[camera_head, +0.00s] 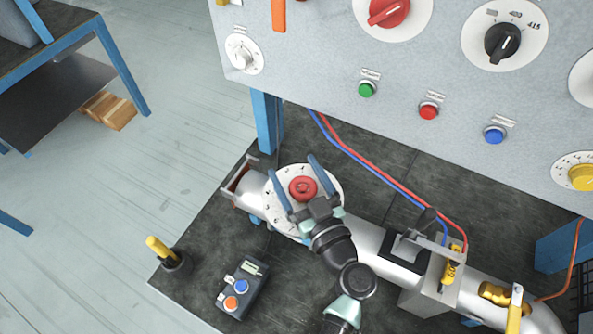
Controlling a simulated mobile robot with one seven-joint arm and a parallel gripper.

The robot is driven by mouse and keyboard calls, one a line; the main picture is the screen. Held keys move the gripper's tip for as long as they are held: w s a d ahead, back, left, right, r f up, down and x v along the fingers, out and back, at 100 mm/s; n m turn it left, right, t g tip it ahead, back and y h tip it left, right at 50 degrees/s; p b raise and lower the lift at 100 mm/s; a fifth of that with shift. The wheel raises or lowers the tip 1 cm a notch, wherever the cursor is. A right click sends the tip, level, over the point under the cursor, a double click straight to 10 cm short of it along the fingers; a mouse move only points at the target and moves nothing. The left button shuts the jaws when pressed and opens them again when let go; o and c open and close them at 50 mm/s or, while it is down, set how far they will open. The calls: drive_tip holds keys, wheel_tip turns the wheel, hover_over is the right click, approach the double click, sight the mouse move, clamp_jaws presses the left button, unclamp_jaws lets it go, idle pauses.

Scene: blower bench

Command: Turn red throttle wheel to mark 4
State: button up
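The red throttle wheel (303,188) sits in the middle of a round white dial (284,222) on the grey pipe. Several numbers show around the dial's rim, but they are too small and partly covered to read surely, and I cannot tell which mark the wheel points at. My gripper (293,166) is over the dial with its two blue fingers spread on either side of the red wheel. A narrow gap seems to show between each finger and the wheel. My gripper's body covers the dial's lower right part.
A grey control panel with knobs and buttons (428,112) rises behind. Red and blue hoses (384,178) run to a clamp block (436,275) at right. A button box (242,287) and a yellow-handled tool in a black holder (177,262) stand on the dark bench at front left.

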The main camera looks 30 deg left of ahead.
drive_tip(key=c, duration=1.1)
drive_tip(key=shift+c, duration=0.2)
